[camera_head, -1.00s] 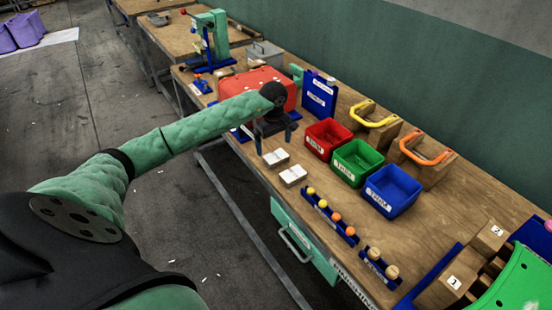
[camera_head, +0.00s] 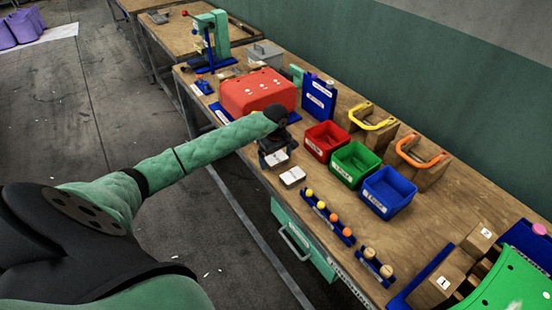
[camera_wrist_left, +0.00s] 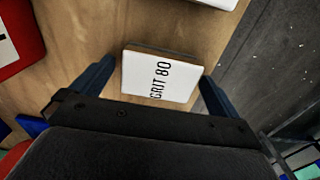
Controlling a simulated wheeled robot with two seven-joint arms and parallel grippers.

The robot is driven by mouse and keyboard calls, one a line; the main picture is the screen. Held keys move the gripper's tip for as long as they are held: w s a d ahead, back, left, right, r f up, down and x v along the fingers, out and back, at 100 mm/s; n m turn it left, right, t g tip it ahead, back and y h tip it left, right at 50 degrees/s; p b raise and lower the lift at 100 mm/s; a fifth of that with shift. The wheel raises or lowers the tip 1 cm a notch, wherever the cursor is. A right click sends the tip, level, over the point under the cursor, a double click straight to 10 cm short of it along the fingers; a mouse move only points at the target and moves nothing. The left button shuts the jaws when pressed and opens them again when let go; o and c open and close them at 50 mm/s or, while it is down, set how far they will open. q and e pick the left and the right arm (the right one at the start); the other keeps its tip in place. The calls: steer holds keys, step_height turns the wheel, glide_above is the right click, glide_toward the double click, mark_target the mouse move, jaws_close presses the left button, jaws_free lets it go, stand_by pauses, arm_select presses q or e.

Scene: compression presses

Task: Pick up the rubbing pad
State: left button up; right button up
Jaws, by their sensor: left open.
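My right gripper is not in view.
Red (camera_head: 313,147), green (camera_head: 343,170) and blue (camera_head: 397,199) bins stand right of the pads. A red box (camera_head: 245,96) stands behind the gripper. A blue rack with balls (camera_head: 328,221) lies along the bench's front edge.

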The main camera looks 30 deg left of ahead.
mark_target(280, 159)
arm_select(q)
steer(key=shift+f, duration=0.1)
steer(key=shift+c, duration=0.2)
steer(key=c, duration=1)
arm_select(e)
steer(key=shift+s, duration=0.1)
arm_select(q)
steer(key=shift+o, duration=0.2)
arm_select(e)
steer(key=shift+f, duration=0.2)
